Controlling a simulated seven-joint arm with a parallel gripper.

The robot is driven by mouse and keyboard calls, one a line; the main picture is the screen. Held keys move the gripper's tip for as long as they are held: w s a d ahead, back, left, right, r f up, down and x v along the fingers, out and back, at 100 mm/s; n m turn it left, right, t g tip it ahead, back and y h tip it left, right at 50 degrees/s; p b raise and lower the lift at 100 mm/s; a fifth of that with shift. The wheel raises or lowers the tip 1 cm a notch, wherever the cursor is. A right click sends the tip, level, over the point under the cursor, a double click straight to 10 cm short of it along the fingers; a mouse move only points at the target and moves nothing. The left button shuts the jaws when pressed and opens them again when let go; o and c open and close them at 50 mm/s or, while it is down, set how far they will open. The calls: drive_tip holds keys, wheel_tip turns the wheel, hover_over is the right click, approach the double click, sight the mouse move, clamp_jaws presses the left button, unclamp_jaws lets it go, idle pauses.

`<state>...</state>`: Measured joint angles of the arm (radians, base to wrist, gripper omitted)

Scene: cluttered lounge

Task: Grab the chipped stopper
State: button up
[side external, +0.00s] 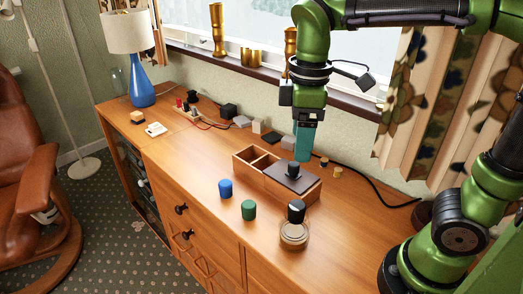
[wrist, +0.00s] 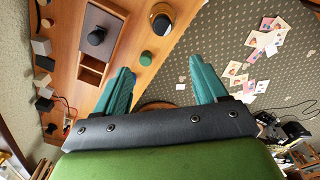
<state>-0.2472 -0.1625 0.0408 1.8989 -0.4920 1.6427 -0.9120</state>
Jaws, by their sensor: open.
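No stopper shows a clear chip at this size, so I cannot tell which one is chipped. A blue stopper-like piece (side external: 225,188) and a green one (side external: 248,210) stand apart on the wooden cabinet top. The green one also shows in the wrist view (wrist: 145,58). A glass jar (side external: 293,238) with a black stopper (side external: 296,211) stands to their right. Small cork-coloured pieces (side external: 338,172) lie behind the box. My gripper (side external: 303,152), with teal fingers, is above the box area in the side view. In the wrist view its fingers (wrist: 159,64) are spread, with nothing between them.
A wooden compartment box (side external: 252,172) with a dark lid and black knob (side external: 293,169) stands mid-cabinet. A blue lamp (side external: 141,88) is at the far left. The cabinet's left front (side external: 170,150) is clear.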

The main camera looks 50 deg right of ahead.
drive_tip(key=n, duration=0.1)
approach(297, 205)
drive_tip(key=f, duration=0.9)
drive_tip(key=shift+w, duration=0.2)
drive_tip(key=c, duration=1.1)
